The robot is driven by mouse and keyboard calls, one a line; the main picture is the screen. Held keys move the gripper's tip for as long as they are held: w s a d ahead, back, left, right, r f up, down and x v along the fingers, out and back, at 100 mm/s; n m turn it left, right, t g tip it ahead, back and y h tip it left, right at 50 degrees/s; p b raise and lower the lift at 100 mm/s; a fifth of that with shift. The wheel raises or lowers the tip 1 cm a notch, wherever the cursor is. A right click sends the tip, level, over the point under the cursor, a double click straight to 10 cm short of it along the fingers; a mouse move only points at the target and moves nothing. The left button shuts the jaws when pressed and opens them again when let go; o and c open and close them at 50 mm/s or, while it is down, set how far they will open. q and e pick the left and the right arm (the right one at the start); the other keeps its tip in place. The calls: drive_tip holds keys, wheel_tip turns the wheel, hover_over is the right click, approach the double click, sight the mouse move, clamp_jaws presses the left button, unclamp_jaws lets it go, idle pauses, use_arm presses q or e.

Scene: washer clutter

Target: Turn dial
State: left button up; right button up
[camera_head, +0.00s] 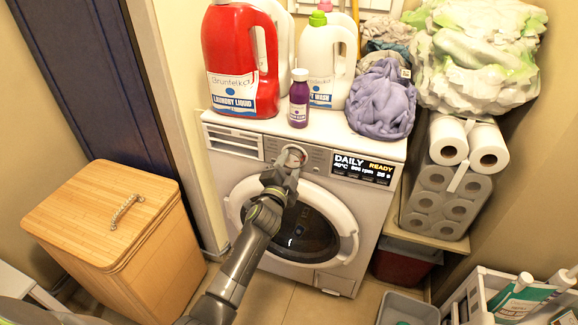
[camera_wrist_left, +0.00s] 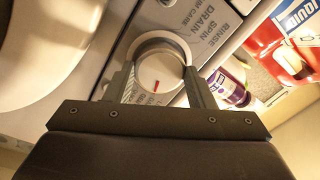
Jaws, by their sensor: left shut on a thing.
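The washing machine (camera_head: 225,170) stands against the wall with its round door closed and a lit display (camera_head: 362,168) reading DAILY and READY. Its round dial (camera_head: 292,157) sits on the front panel left of the display. In the left wrist view the dial (camera_wrist_left: 160,72) is white with a red mark near its lower edge. My left gripper (camera_head: 286,168) reaches the dial from the front. In the left wrist view the left gripper's fingers (camera_wrist_left: 160,88) lie on both sides of the dial and are shut on it. My right gripper is not in view.
A red detergent bottle (camera_head: 231,60), a white bottle (camera_head: 322,65), a small purple bottle (camera_head: 299,98) and purple cloth (camera_head: 382,100) crowd the washer top. A wooden hamper (camera_head: 120,225) stands left. Paper rolls (camera_head: 448,180) stand right. A grey bin (camera_head: 408,308) is at lower right.

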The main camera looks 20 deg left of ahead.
use_arm(q)
drive_tip(key=o, duration=1)
drive_tip(key=shift+c, duration=0.2)
drive_tip(key=shift+s, duration=0.1)
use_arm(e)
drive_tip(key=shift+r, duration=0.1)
use_arm(q)
drive_tip(key=shift+s+p, duration=0.3)
drive_tip(key=shift+s, duration=0.05)
drive_tip(key=s+f+p, duration=0.1)
drive_tip(key=s+p, duration=0.4)
drive_tip(key=s, duration=1.1)
drive_tip(key=shift+s+p, duration=0.3)
drive_tip(key=shift+p, duration=0.1)
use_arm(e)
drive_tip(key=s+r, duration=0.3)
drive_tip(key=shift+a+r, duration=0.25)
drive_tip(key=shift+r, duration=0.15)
use_arm(q)
drive_tip(key=shift+a, duration=0.15)
